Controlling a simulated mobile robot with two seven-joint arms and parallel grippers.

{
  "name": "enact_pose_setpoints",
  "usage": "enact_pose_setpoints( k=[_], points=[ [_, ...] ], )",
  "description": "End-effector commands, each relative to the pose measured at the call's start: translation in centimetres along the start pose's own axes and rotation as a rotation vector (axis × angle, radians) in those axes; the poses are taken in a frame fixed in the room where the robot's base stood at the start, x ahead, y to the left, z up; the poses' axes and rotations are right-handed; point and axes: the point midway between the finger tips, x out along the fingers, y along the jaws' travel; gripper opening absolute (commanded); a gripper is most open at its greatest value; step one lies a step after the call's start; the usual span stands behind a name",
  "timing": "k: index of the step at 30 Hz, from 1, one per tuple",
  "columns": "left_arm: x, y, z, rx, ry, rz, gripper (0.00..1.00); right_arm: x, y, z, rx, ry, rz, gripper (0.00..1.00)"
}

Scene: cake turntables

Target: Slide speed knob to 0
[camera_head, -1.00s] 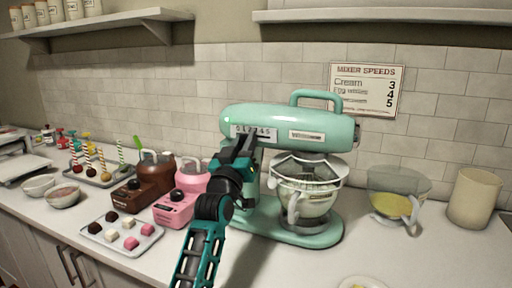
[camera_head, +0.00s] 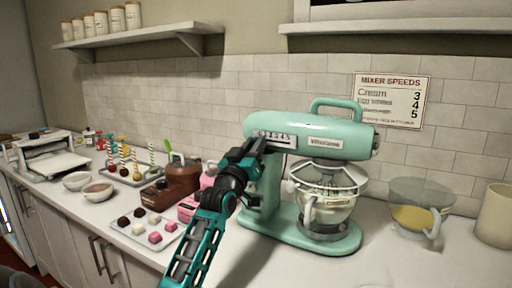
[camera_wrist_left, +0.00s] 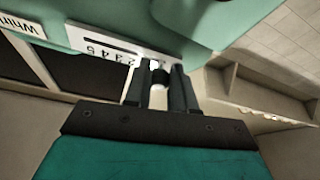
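The teal stand mixer (camera_head: 345,138) stands on the counter. It has a white speed scale (camera_head: 285,141) with a row of digits on the side of its head. My left gripper (camera_head: 263,147) reaches the low-number end of this scale. In the left wrist view the scale (camera_wrist_left: 95,46) shows digits up to 5, and the low digits are partly hidden by the fingers. A small dark speed knob (camera_wrist_left: 158,75) sits between the two fingertips, which close around it near the scale's low end. The exact number at the knob is hidden. My right gripper is not in view.
A mixing bowl (camera_head: 325,212) sits under the mixer head. A tray of sweets (camera_head: 165,240) and a pink object (camera_head: 187,208) lie left of my arm. A mixer speeds sign (camera_head: 392,99) hangs behind.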

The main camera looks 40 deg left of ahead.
Motion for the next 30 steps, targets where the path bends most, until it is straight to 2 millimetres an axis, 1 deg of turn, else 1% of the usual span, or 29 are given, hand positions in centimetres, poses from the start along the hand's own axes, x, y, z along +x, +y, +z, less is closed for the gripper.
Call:
enact_pose_setpoints(
  k=[1,6,14,17,20,30],
  points=[
    [0.0,-0.4,0.0,0.002,-0.003,-0.008,0.28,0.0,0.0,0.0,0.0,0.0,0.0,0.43],
    [0.0,-0.3,0.0,0.002,-0.001,-0.007,0.45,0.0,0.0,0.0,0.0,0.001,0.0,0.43],
    [-0.1,-0.2,-0.1,0.002,0.001,-0.004,0.45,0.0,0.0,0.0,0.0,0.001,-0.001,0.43],
    [-0.7,-0.2,0.0,0.002,0.001,-0.003,0.45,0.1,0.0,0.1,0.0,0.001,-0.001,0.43],
    [-2.0,-0.2,0.1,0.002,0.0,-0.003,0.45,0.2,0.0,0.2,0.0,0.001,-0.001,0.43],
    [-9.0,-0.2,0.2,0.002,-0.003,-0.005,0.45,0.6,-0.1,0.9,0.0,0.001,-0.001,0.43]
  ],
)
